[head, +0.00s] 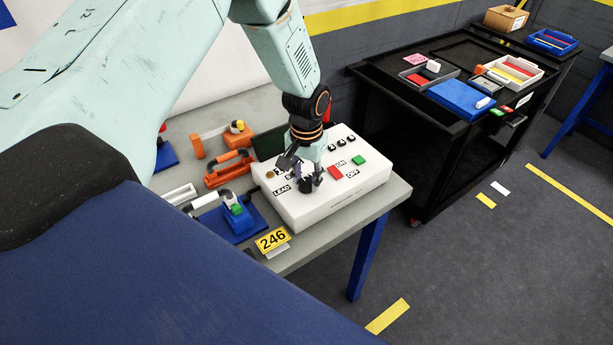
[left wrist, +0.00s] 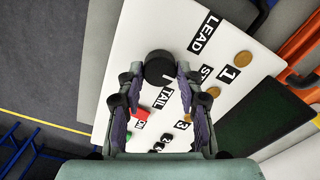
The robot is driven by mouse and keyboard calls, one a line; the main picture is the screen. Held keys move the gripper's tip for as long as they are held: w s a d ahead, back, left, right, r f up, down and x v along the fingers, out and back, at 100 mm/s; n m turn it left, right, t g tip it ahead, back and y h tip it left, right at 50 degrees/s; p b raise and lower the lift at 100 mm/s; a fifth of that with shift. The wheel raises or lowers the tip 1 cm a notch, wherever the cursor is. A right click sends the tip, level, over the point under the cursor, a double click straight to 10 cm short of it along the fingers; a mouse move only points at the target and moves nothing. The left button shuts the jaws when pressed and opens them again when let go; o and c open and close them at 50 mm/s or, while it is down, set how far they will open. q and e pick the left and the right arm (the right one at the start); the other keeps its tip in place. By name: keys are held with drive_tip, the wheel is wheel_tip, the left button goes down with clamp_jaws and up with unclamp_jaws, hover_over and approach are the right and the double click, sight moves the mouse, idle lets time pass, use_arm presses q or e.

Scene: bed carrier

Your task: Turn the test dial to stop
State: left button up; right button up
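The test dial is a round black knob (head: 306,185) on top of a white control box (head: 345,196). In the left wrist view the dial (left wrist: 158,66) lies between my fingertips, near the labels LEAD, TAIL and a partly covered one starting with ST. My left gripper (head: 301,176) points down at the box with its fingers spread around the dial. The fingers (left wrist: 158,76) look open, with no clear grip on the knob; whether they touch it I cannot tell. The dial's pointer direction does not show. My right gripper is out of view.
The box carries a red button (head: 335,172), a green button (head: 359,160) and several black switches. Left of it stand a blue fixture (head: 234,219) and an orange tool (head: 229,170). A yellow 246 tag (head: 272,240) is at the table's front edge. A black cart (head: 400,130) stands right.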

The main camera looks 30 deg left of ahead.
sight(306, 182)
use_arm(q)
drive_tip(key=o, duration=0.4)
drive_tip(key=shift+s+r, duration=0.1)
wheel_tip(306, 182, up, 12)
drive_tip(key=shift+f, duration=0.1)
idle(0.4)
idle(0.6)
